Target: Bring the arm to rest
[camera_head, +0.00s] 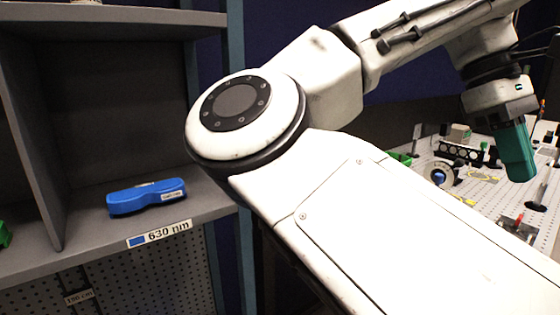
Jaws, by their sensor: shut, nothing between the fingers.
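My arm fills the middle and right of the view, white with a large round joint at the centre left. It bends up to the right and then down at the far right. My gripper (518,158) is at its end, a teal block pointing down over the perforated board (470,222). It is shut and empty; its separate fingers cannot be made out.
A blue holder (146,197) lies on a grey shelf (95,238) labelled 630 nm (159,235), left of my arm. Several small optical parts stand on the board, including a round mount (440,174) left of my gripper. My arm hides part of the board.

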